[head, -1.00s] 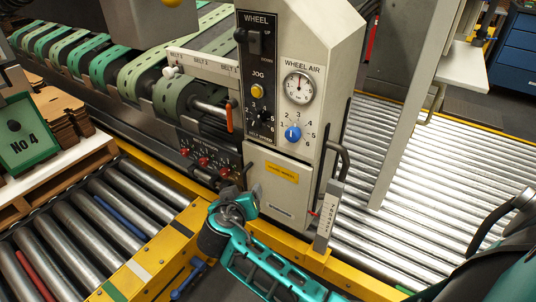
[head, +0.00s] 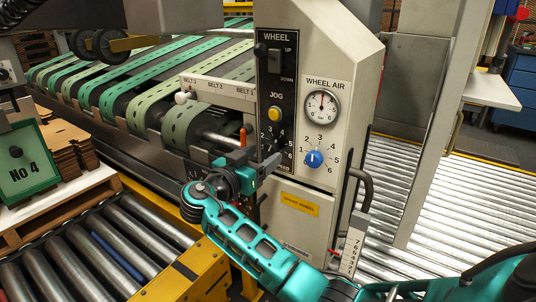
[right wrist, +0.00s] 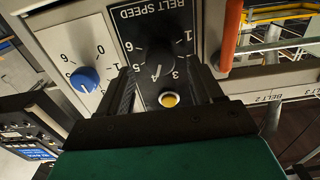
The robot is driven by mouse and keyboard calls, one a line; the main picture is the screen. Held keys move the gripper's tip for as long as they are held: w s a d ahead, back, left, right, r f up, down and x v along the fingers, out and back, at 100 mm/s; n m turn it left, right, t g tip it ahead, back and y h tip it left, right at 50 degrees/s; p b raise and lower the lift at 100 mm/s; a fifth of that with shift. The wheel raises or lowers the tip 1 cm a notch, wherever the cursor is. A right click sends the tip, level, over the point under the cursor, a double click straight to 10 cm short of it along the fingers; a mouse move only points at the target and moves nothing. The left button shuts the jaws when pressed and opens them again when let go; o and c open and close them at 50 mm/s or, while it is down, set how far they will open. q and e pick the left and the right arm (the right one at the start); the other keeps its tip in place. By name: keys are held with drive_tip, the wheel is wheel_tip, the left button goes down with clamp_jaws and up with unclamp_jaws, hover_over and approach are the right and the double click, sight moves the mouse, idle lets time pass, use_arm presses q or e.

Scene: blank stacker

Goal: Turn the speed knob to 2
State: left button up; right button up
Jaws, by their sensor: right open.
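The black belt speed knob (right wrist: 160,62) sits on the dark BELT SPEED dial in the right wrist view, with its pale pointer line toward the lower side of the dial. Some dial numbers are hidden. In the head view this dial (head: 273,140) is below the yellow JOG button, and my gripper partly covers its lower part. My right gripper (head: 262,167) is in front of the panel, just below the dial. In the right wrist view its open fingers (right wrist: 166,78) stand on both sides of the knob's line, with nothing between them. Contact cannot be told. My left gripper is not in view.
A blue wheel air knob (head: 314,159) sits right of the dial, under a round gauge (head: 322,105). The yellow JOG button (right wrist: 169,99) is close to the fingers. An orange lever (right wrist: 231,35) stands beside the dial. A curved handle (head: 360,190) sticks out at the right.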

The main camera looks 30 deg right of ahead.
sight(269, 151)
drive_tip(key=shift+x, duration=1.7)
drive_tip(key=c, duration=1.1)
